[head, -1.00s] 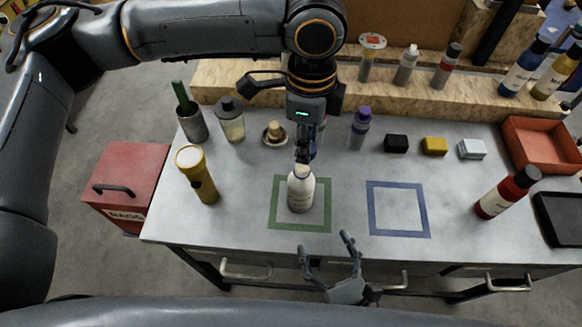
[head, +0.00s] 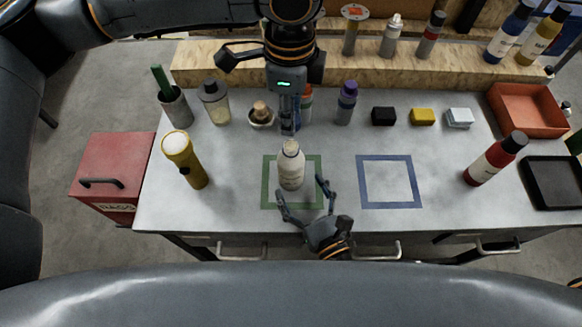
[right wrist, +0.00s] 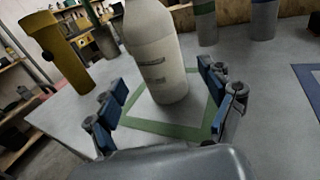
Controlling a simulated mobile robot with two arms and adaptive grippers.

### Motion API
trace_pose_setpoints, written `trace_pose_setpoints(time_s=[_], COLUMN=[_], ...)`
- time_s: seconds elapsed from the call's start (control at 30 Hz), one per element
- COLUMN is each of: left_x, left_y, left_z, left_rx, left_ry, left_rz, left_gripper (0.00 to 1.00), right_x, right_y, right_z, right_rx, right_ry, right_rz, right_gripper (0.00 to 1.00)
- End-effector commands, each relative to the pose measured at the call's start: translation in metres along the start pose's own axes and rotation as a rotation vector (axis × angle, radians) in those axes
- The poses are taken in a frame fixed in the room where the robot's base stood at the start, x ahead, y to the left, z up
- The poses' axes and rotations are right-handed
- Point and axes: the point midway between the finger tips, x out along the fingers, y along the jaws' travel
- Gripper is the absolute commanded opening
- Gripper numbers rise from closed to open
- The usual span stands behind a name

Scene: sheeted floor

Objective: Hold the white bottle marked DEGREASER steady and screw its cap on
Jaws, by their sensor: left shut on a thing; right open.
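The white bottle (head: 291,173) stands upright inside the green square (head: 266,190) on the grey bench. In the right wrist view the bottle (right wrist: 160,70) has dark lettering too small to read, and its top is cut off. My left gripper (head: 289,131) points down just above the bottle's top, its fingers shut on the cap, which they mostly hide. I cannot tell whether the cap touches the neck. My right gripper (head: 301,187) is open in front of the bottle, a finger towards each side. In the wrist view both fingers stand apart from the bottle.
A yellow torch (head: 186,161) stands left of the bottle. A blue square (head: 364,184) to the right is empty. A purple-capped bottle (head: 347,104) and small blocks stand behind. A red bottle (head: 495,159), an orange tray (head: 505,117) and a black tray (head: 531,194) are at the right.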

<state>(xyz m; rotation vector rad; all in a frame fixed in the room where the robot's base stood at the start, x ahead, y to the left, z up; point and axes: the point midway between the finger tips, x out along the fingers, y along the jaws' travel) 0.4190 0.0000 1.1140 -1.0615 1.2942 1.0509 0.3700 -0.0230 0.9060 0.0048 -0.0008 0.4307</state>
Motion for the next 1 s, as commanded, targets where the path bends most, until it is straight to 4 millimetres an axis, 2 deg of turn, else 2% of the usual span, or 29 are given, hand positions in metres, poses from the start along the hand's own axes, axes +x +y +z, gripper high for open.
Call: trace_pose_setpoints(time_s=[0.1, 0.3, 0.7, 0.73, 0.77, 1.0], left_x=[0.0, 0.0, 0.0, 0.0, 0.0, 0.0], left_y=[0.0, 0.0, 0.0, 0.0, 0.0, 0.0], left_z=[0.0, 0.0, 0.0, 0.0, 0.0, 0.0], left_rx=[0.0, 0.0, 0.0, 0.0, 0.0, 0.0], left_ry=[0.0, 0.0, 0.0, 0.0, 0.0, 0.0], left_rz=[0.0, 0.0, 0.0, 0.0, 0.0, 0.0], left_gripper=[0.21, 0.21, 0.21, 0.21, 0.21, 0.21], right_x=[0.022, 0.044, 0.05, 0.05, 0.05, 0.05], right_y=[0.0, 0.0, 0.0, 0.0, 0.0, 0.0], right_z=[0.001, 0.0, 0.0, 0.0, 0.0, 0.0], right_rx=[0.001, -0.001, 0.0, 0.0, 0.0, 0.0], right_ry=[-0.002, -0.001, 0.001, 0.001, 0.001, 0.001], right_rz=[-0.001, 0.0, 0.001, 0.001, 0.001, 0.001], right_gripper=[0.82, 0.82, 0.82, 0.8, 0.74, 0.25])
